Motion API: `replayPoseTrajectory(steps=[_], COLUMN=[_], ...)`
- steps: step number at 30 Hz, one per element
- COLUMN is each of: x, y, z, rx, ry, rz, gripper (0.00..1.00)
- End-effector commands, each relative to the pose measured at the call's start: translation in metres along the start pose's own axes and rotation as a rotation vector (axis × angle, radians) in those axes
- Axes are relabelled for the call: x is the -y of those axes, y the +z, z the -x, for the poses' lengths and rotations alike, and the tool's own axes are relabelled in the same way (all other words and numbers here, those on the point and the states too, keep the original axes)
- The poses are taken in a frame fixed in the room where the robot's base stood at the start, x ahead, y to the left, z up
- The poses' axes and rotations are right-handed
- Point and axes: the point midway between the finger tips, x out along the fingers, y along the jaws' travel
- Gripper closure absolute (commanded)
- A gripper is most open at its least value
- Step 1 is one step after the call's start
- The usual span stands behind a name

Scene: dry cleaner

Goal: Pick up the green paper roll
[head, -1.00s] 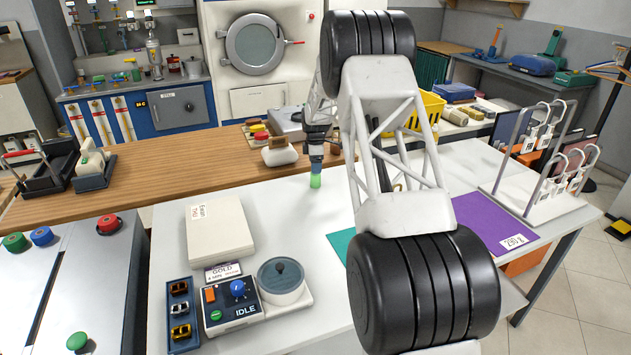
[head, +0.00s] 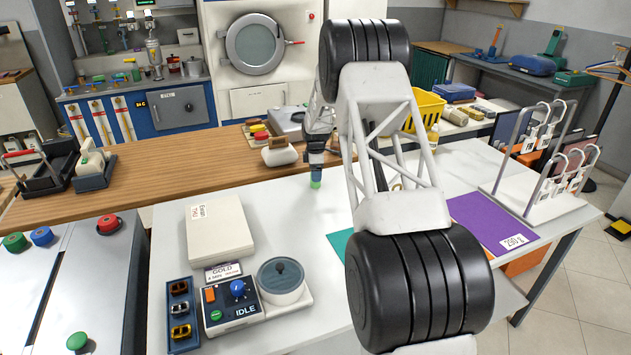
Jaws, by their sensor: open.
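A small green roll (head: 315,184), which looks like the green paper roll, stands upright on the white table near its back edge, in the head view. Only its lower end shows. My gripper (head: 315,174) points straight down directly over it and covers its upper part. The jaws are open. The fingers are too small in the picture to tell whether they lie around the roll or touch it.
A white box (head: 218,228) and a control unit with a grey-lidded pot (head: 280,278) stand at the table's left. A purple sheet (head: 490,225) and a white rack (head: 535,205) are at the right. A wooden counter (head: 180,170) runs behind. White table around the roll is clear.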

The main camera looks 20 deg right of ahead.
Motion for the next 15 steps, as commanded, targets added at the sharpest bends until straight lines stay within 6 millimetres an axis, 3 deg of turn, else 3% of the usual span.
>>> replayPoseTrajectory(steps=[9, 15], x=[0.0, 0.0], y=[0.0, 0.0], z=[-0.035, -0.042], rx=[0.0, 0.0], ry=[-0.002, 0.0], rz=[0.0, 0.0], gripper=[0.26, 0.26])
